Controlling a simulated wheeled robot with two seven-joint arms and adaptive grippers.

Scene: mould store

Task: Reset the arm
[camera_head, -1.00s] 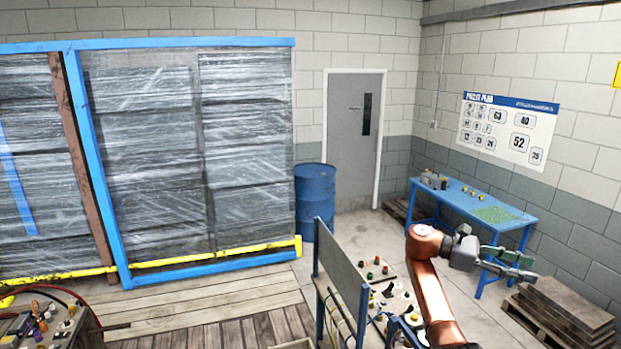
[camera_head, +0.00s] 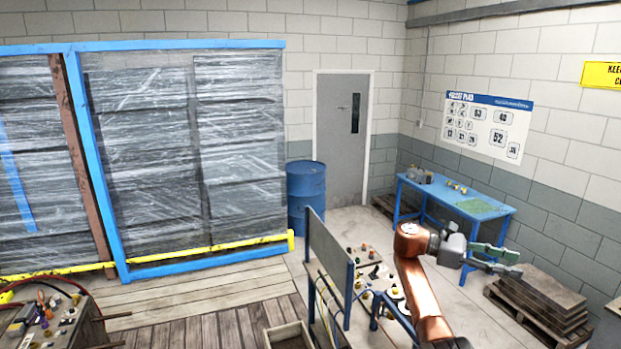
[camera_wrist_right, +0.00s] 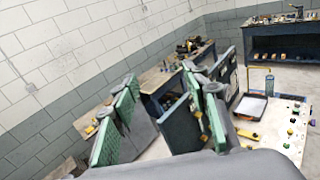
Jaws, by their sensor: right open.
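My right arm (camera_head: 418,285) rises from the bottom of the head view, copper coloured, and bends to the right at its top. My right gripper (camera_head: 505,262) is open and empty, its green-padded fingers pointing right, in mid-air in front of the blue table and the board stack. In the right wrist view the fingers of the right gripper (camera_wrist_right: 160,120) stand apart with nothing between them. My left gripper is in neither view.
A workbench with a grey upright panel (camera_head: 330,255) stands left of my right arm. A blue table (camera_head: 455,195), stacked boards (camera_head: 540,303) and a blue drum (camera_head: 306,195) stand beyond. A wrapped rack (camera_head: 190,160) fills the left.

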